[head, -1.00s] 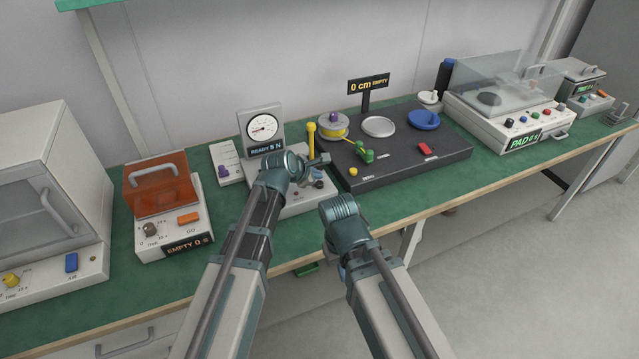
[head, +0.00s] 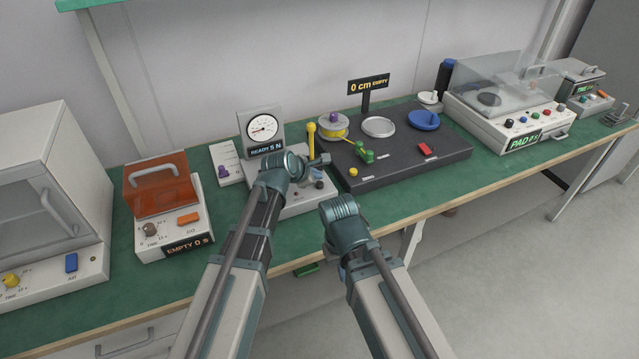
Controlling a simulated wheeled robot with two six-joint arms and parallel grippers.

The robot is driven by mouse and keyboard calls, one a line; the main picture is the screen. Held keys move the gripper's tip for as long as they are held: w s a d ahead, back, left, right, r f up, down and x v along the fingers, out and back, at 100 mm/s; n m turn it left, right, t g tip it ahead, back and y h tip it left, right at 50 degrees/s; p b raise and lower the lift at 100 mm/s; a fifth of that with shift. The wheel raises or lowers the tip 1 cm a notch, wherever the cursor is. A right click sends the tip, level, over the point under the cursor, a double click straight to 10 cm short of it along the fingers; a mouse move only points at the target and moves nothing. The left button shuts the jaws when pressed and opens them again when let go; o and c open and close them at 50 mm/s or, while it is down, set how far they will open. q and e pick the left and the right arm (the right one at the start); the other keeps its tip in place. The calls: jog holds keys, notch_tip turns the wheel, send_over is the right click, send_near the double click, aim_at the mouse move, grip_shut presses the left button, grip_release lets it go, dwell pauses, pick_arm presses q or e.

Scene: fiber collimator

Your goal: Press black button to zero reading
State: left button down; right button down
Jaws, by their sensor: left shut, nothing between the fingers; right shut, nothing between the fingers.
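An orange-lidded box (head: 155,185) stands left. The bench front (head: 420,200) is clear at the right.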

aim_at(316, 185)
dwell(0.5)
pick_arm(q)
jog(key=shift+f+b, duration=0.4)
jog(key=shift+b, duration=0.05)
jog(key=shift+f+b, duration=0.5)
jog(key=shift+f, duration=0.05)
dwell(0.6)
jog(key=shift+r, duration=0.1)
jog(key=shift+r+p, duration=0.9)
jog(key=shift+p, duration=0.05)
notch_tip(316, 185, up, 5)
jog(key=p, duration=0.5)
